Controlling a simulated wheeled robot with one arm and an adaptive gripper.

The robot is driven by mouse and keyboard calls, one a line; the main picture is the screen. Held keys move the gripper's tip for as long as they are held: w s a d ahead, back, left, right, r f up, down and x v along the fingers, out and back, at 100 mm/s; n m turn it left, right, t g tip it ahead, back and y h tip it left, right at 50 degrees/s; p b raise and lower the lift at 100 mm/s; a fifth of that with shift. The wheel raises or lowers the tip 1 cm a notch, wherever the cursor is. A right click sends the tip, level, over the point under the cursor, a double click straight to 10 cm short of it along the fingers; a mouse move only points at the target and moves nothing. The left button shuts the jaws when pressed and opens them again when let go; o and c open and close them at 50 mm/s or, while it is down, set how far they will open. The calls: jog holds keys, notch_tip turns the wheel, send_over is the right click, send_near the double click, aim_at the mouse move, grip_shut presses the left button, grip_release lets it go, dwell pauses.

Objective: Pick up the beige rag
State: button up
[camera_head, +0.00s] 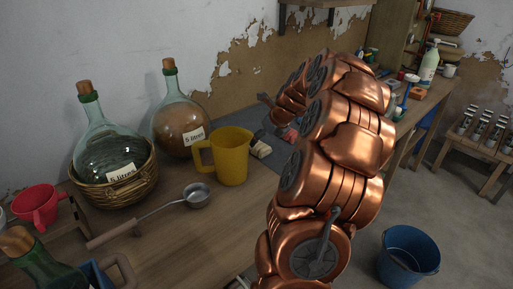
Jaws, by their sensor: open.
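A small beige bundle (261,149), which looks like the beige rag, lies on the workbench just right of the yellow jug. It is too small to make out its folds. My copper arm rises in front of the bench and bends down toward it at the far side. My gripper (276,126) is at the arm's far end, just behind and above the beige bundle, small and partly hidden by my arm. It is open, and the beige bundle appears apart from it.
The yellow jug (232,157) stands close left of the bundle. Two glass demijohns (181,125), a ladle (196,194) and a red funnel (38,204) stand or lie further left. A blue bucket (408,258) is on the floor at right.

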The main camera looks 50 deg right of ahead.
aim_at(258, 143)
jog(key=shift+p+x, duration=0.55)
jog(key=shift+x, duration=2.35)
jog(key=shift+w+d+r, duration=0.1)
jog(key=shift+w+r, duration=0.05)
jog(key=c, duration=1.3)
jog(key=shift+o, duration=0.2)
notch_tip(258, 143, up, 10)
jog(key=shift+b, duration=0.6)
jog(key=o, duration=0.6)
jog(key=shift+c, duration=0.2)
jog(key=c, duration=0.4)
jog(key=shift+r, duration=0.1)
jog(key=shift+c, duration=0.2)
